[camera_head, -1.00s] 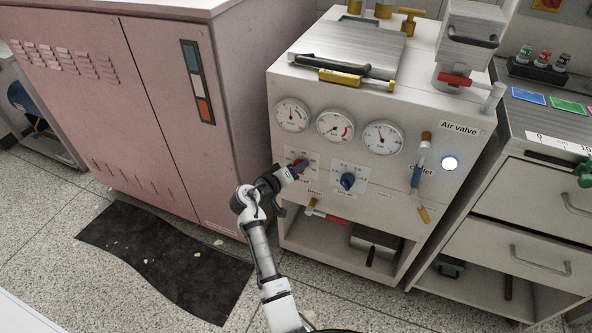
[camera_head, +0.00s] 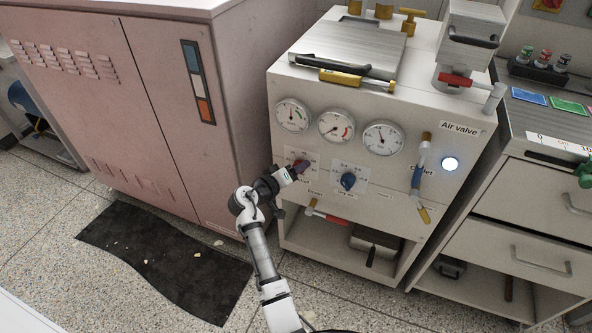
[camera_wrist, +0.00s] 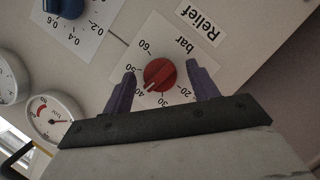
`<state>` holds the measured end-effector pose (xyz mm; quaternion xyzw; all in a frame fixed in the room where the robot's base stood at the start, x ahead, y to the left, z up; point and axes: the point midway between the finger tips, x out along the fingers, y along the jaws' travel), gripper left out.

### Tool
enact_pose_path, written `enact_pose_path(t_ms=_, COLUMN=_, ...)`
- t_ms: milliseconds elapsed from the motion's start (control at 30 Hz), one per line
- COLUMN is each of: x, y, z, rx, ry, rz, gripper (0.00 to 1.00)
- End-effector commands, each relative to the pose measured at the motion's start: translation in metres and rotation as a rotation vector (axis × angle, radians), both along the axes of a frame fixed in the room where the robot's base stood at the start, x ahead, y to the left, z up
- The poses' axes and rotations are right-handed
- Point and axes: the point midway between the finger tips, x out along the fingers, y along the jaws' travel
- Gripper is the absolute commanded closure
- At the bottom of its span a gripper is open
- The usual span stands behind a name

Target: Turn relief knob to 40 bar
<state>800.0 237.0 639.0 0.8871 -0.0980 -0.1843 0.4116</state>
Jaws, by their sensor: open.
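The red relief knob (camera_wrist: 160,74) shows in the wrist view on its white dial plate (camera_wrist: 165,45), below the "Relief" label (camera_wrist: 198,22). Its white mark points to the lower left, close to the 40 label, slightly on the 30 side. My gripper (camera_wrist: 162,84) is open, with one purple finger on each side of the knob and a visible gap to it on both sides. In the head view my gripper (camera_head: 301,168) is at the panel front, below the left gauge, and largely hides the knob.
A blue knob (camera_head: 348,181) is just right of the relief knob. Three gauges (camera_head: 336,127) sit above. A red-handled drain valve (camera_head: 328,216) is below, and the blue outlet lever (camera_head: 416,177) is farther right. A pink cabinet (camera_head: 160,110) stands left.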

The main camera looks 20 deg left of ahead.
Motion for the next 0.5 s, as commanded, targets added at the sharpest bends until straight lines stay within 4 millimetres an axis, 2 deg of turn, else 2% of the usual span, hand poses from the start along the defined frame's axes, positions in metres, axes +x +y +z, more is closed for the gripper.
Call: enact_pose_path(t_ms=500, x=-0.097, y=0.035, z=0.025, rx=0.001, ry=-0.001, rz=0.003, gripper=0.41)
